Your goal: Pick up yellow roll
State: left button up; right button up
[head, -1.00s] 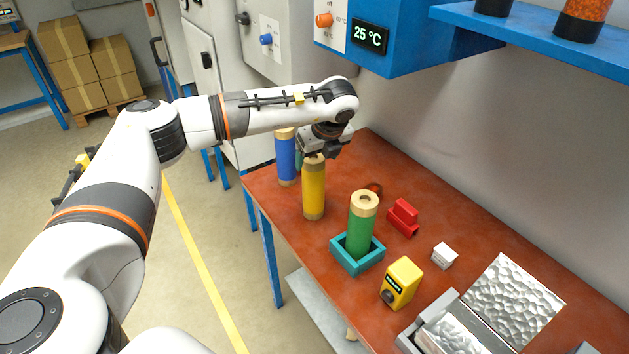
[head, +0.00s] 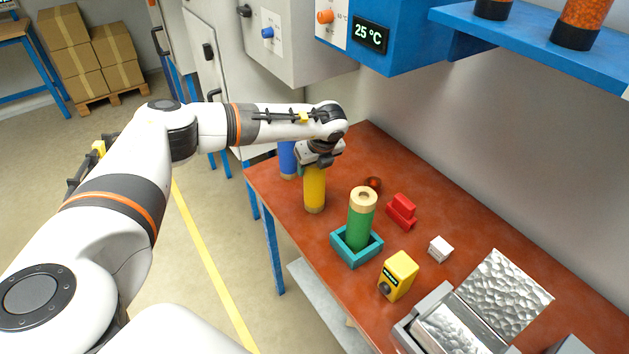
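The yellow roll (head: 314,192) stands upright on the red-brown table (head: 290,222), near its left edge. My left gripper (head: 317,164) is right over the roll's top and hides its upper end. I cannot tell whether the fingers are closed on it. The blue roll (head: 287,160) stands behind and to the left, partly hidden by my arm. The green roll (head: 361,222) with a tan top stands upright in a teal square holder (head: 357,256). My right gripper is not in view.
Near the rolls are a red block (head: 401,211), a small dark red round item (head: 373,183), a white box (head: 440,249) and a yellow device (head: 399,276). A metal machine (head: 470,318) stands at the front right. A blue cabinet (head: 400,35) and shelf overhang the back.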

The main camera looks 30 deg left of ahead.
pick_arm(q)
jog(key=c, duration=0.9)
jog(key=shift+c, duration=1.2)
jog(key=shift+w+r, duration=0.1)
jog(key=shift+r, duration=0.05)
